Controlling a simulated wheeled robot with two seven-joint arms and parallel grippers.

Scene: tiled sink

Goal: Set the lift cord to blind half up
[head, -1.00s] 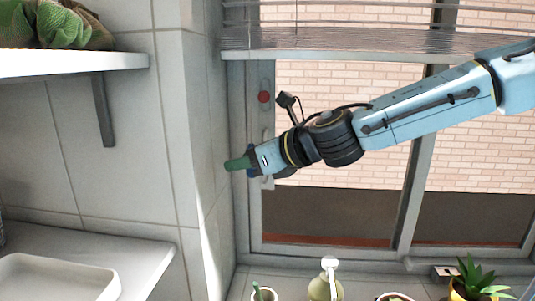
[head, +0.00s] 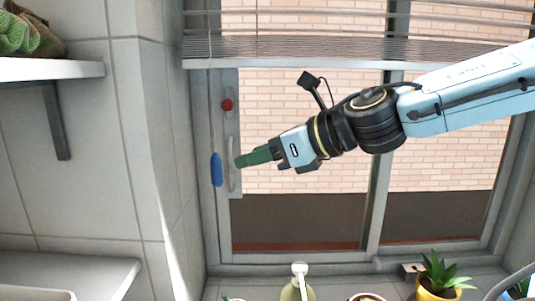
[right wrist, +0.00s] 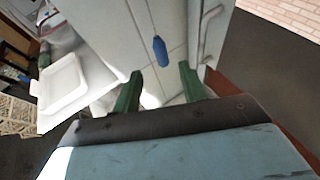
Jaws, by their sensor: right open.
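The blind (head: 330,48) hangs across the top of the window, its slats gathered close at its lower edge. A blue cord handle (head: 216,169) hangs at the left side of the window frame; it also shows in the right wrist view (right wrist: 160,50). My right gripper (head: 238,162) is open, with green fingers, just right of the blue handle and in front of the window handle. In the right wrist view, the fingers (right wrist: 160,72) are apart and empty, with the blue handle beyond them. My left gripper is out of view.
A pale window handle (head: 231,165) and a red knob (head: 227,105) sit on the window frame close to the gripper. A soap bottle (head: 297,289) and a yellow plant pot (head: 432,292) stand below. A shelf (head: 50,69) juts out at upper left.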

